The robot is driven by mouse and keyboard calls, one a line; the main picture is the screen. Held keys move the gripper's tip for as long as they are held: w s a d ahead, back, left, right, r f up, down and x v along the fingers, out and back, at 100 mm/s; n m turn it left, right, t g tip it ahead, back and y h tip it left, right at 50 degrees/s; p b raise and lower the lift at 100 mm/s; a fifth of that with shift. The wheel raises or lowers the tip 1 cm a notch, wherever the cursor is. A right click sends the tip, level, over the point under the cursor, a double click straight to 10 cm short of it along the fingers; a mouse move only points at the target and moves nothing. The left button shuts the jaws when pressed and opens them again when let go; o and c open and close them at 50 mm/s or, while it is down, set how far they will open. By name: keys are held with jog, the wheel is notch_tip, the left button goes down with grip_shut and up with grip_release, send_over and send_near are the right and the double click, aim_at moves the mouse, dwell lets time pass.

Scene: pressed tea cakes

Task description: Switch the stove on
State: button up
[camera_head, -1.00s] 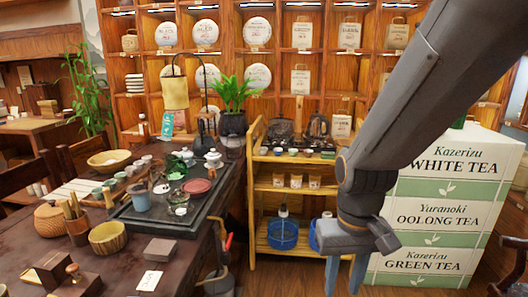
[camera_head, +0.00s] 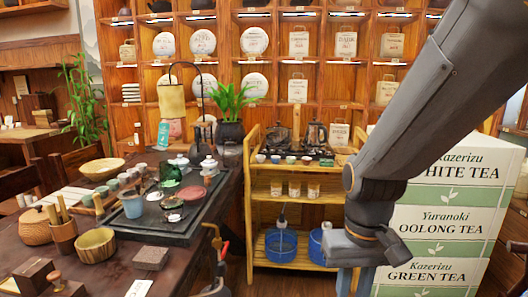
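The stove looks like the dark, low unit (camera_head: 322,153) on the top of a wooden shelf cart in the middle of the view. A dark kettle (camera_head: 317,133) stands on or right behind it; I cannot tell which. The stove's knob or switch is too small to make out. My gripper (camera_head: 354,284) hangs low at the bottom, pointing down, right of the cart's lower shelves and well below the stove. Its two fingers are apart with nothing seen between them. The fingertips are partly cut off by the frame edge.
Small cups (camera_head: 291,159) line the cart's top front. Glass jars stand on its middle shelf, blue bowls (camera_head: 281,246) on the lowest. A dark tea table (camera_head: 120,262) is at left. Stacked tea boxes (camera_head: 445,240) stand close at right. A plant (camera_head: 232,103) stands left of the cart.

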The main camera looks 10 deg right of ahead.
grip_shut()
dwell(1.4)
